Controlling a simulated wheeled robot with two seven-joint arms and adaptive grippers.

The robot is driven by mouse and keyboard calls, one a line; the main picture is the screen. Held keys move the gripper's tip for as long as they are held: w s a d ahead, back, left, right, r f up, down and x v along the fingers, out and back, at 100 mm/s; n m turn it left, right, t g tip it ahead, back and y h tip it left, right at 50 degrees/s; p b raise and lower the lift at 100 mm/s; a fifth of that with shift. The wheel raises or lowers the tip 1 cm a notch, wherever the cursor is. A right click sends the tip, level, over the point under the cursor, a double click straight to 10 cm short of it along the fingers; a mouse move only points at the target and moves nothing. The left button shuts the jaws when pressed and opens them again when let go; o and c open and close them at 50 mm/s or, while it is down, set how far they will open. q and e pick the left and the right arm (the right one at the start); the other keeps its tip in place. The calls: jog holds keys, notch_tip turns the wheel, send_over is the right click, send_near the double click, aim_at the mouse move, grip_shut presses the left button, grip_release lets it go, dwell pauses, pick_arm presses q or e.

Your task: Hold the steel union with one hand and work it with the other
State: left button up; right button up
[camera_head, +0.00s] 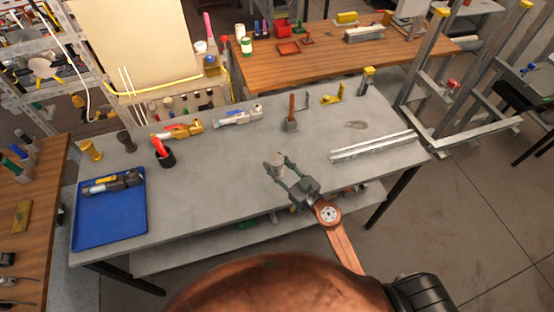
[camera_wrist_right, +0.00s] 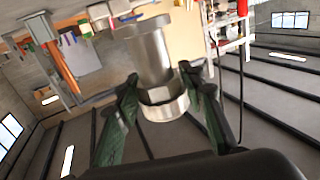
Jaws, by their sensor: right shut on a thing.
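The steel union (camera_wrist_right: 150,55) fills the upper middle of the right wrist view as a grey metal cylinder with a wider ring at its lower end. My right gripper (camera_wrist_right: 164,95) is shut on it, with a dark green finger on either side of the ring end. In the head view my right gripper (camera_head: 281,170) is over the middle of the grey table, and the union (camera_head: 275,159) is small between its fingertips. It appears held above the tabletop, but the exact gap is hard to tell. My left gripper is not in view.
The front middle is clear.

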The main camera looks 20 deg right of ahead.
pick_arm(q)
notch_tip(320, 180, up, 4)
jog(key=p, duration=0.3)
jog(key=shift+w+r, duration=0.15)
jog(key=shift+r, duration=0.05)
pick_arm(e)
jog(key=s+a+r, duration=0.3)
jog(key=s+r, duration=0.2)
jog(key=s, duration=0.4)
jog(key=shift+s, duration=0.3)
jog(key=shift+r, duration=0.1)
jog(key=o, duration=0.7)
grip_shut()
